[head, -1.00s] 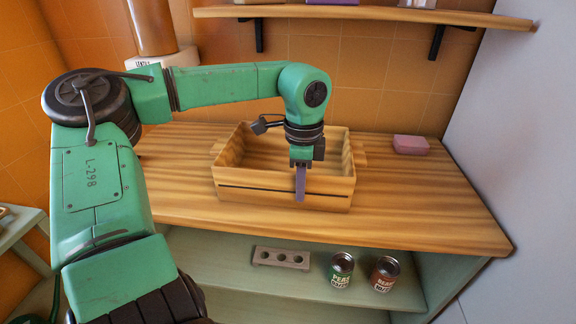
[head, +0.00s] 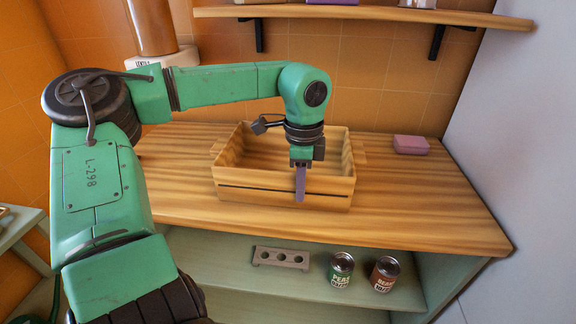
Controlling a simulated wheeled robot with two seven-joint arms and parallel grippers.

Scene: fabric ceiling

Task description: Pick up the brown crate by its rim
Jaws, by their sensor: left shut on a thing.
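The brown wooden crate (head: 250,190) sits upright on the wooden counter. It is open at the top, and the part of its inside that shows looks empty. My left gripper (head: 300,184) points down at the crate's front wall, a little right of its middle. It is shut on the front rim, with one purple finger showing outside the wall. The other finger is hidden behind the wall. The wrist hides part of the crate's inside. My right gripper is not in view.
A pink block (head: 410,145) lies on the wooden counter (head: 430,205) to the right of the crate. A wall shelf (head: 370,13) hangs above.

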